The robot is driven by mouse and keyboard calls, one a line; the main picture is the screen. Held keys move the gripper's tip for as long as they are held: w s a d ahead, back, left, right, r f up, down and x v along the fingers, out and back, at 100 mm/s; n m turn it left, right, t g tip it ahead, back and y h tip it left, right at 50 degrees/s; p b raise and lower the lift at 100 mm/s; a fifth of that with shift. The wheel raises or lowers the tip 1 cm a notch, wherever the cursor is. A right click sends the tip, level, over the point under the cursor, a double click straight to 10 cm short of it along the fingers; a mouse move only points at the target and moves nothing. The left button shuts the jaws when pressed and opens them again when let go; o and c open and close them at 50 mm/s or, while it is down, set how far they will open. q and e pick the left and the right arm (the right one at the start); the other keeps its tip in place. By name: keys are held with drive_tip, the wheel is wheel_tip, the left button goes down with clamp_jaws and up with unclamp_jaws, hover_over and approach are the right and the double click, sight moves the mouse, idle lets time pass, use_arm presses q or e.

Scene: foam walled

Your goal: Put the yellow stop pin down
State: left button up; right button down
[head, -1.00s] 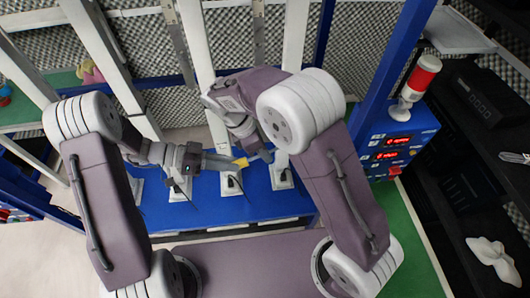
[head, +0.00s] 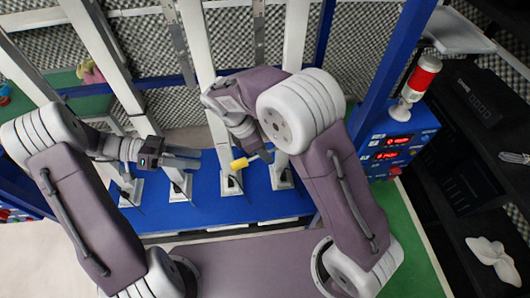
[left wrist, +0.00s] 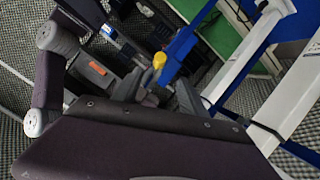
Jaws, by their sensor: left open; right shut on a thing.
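The yellow stop pin (head: 239,163) is held in the air above the blue bench by my right gripper (head: 264,155), which is shut on it. Its yellow end sticks out to the left of the right fingertips. The yellow end also shows in the left wrist view (left wrist: 159,61), beyond the left fingertips. My left gripper (head: 186,158) is open and empty, to the left of the pin and apart from it. Both its dark fingers show in the left wrist view (left wrist: 158,94), spread with a gap between them. The right fingers hide part of the pin.
The blue bench (head: 210,212) below carries several white post bases with dark cables. White upright posts (head: 203,70) stand close behind both grippers. A blue control box (head: 400,150) with red displays and a red signal lamp (head: 423,75) stands at the right.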

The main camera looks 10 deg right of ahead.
drive_tip(key=shift+w, duration=0.1)
use_arm(q)
drive_tip(key=s+a+f+n+g+y, duration=0.1)
drive_tip(key=s+a+f+n+y, duration=0.75)
drive_tip(key=n, duration=0.75)
use_arm(e)
drive_tip(key=shift+a, duration=0.1)
drive_tip(key=shift+s+d, duration=0.25)
drive_tip(key=shift+a, duration=0.1)
use_arm(q)
drive_tip(key=s+d+r+m+t+y, duration=0.1)
drive_tip(key=d+r+m+t+y, duration=0.1)
drive_tip(key=d+r+t+y, duration=0.1)
drive_tip(key=d+r+y, duration=0.1)
drive_tip(key=d+y, duration=0.1)
drive_tip(key=d, duration=0.1)
drive_tip(key=shift+s+m, duration=0.25)
drive_tip(key=shift+m, duration=0.05)
use_arm(e)
drive_tip(key=shift+w+a, duration=0.1)
drive_tip(key=shift+w, duration=0.1)
